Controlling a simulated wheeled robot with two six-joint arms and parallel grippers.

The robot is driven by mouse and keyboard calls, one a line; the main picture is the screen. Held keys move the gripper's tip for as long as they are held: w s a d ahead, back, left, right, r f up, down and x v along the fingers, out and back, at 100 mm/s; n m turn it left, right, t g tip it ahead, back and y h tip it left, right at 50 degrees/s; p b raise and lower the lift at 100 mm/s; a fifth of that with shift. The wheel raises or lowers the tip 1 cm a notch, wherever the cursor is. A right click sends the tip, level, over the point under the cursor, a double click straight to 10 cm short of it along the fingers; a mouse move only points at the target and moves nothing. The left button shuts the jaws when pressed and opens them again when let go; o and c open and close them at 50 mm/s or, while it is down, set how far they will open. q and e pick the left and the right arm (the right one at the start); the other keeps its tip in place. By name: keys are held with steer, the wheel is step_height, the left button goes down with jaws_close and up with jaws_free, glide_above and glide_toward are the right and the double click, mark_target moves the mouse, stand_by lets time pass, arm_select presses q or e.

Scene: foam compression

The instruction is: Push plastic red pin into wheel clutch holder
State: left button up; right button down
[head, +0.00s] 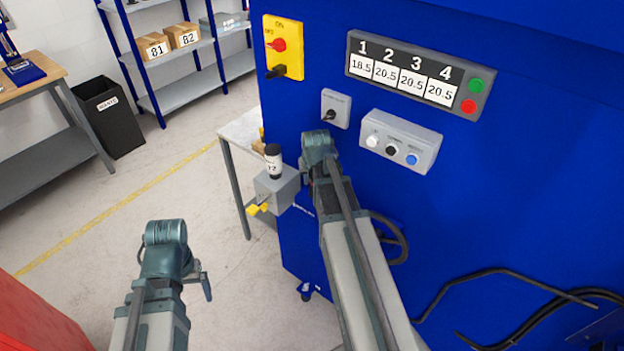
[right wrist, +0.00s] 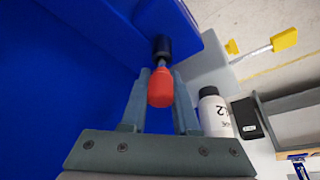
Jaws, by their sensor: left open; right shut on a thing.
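The red plastic pin (right wrist: 160,88) is between the fingers of my right gripper (right wrist: 162,78) in the right wrist view. The gripper is shut on it. The pin's far end meets a dark cylindrical holder (right wrist: 161,45) on the blue machine; how deep it sits I cannot tell. In the head view my right wrist covers the pin and holder. A dark handwheel (head: 398,243) shows partly behind my right arm. My left gripper (head: 200,280) is open at the lower left, apart from the machine; its fingers are mostly hidden.
The blue machine (head: 530,190) fills the right side, with a button box (head: 400,141) near my right arm. Black cables (head: 480,280) hang lower right. Floor around my left gripper is clear.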

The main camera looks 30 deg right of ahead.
steer(key=shift+f+b, duration=0.85)
steer(key=shift+f, duration=0.1)
steer(key=c, duration=0.6)
jaws_free()
steer(key=shift+r, duration=0.15)
step_height(320, 180, up, 6)
steer(key=p, duration=0.6)
stand_by(0.5)
stand_by(0.3)
steer(key=p+v, duration=1.2)
steer(key=v, duration=0.1)
steer(key=shift+s+r+p, duration=0.2)
steer(key=shift+r+p, duration=0.05)
steer(key=shift+p, duration=0.15)
